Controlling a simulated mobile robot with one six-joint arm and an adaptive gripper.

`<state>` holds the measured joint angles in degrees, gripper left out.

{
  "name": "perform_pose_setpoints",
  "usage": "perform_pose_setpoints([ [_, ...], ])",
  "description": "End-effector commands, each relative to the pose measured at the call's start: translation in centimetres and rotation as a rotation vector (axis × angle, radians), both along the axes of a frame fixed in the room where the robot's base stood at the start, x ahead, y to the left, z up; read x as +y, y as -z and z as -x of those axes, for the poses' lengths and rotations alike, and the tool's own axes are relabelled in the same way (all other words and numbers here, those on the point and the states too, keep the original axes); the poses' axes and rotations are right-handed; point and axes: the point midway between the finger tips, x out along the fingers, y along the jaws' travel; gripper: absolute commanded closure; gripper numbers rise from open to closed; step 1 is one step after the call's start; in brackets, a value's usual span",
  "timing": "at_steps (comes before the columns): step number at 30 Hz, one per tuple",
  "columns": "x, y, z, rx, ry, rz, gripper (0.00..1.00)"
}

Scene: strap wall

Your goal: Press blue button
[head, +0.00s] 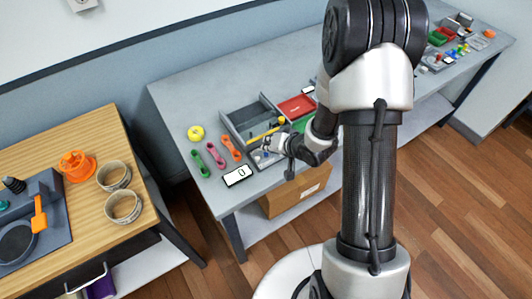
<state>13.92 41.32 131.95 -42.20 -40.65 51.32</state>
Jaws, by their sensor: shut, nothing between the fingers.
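My gripper (270,146) is shut and empty over the front edge area of the grey table, reaching in from the right. A small grey panel (262,161) with a bluish spot lies just below and beside its fingertips. The spot may be the blue button, but it is too small and too covered by the gripper to be sure. I cannot tell whether the fingertips touch it. A white display (237,176) reading 0 lies to the left of the panel.
A grey bin (250,118), a red tray (297,106) and a yellow stick (262,135) are close behind my gripper. Green, pink and orange straps (213,155) and a yellow ring (196,133) lie to the left. A cardboard box (298,190) sits below the table.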

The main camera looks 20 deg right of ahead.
Motion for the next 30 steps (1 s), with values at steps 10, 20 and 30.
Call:
perform_pose_setpoints([
  [10,-0.01,0.55,-0.02,0.000,0.000,0.000,1.00],
  [20,0.00,0.75,-0.01,0.000,0.000,0.000,1.00],
  [30,0.00,1.16,-0.01,0.000,0.000,0.000,1.00],
])
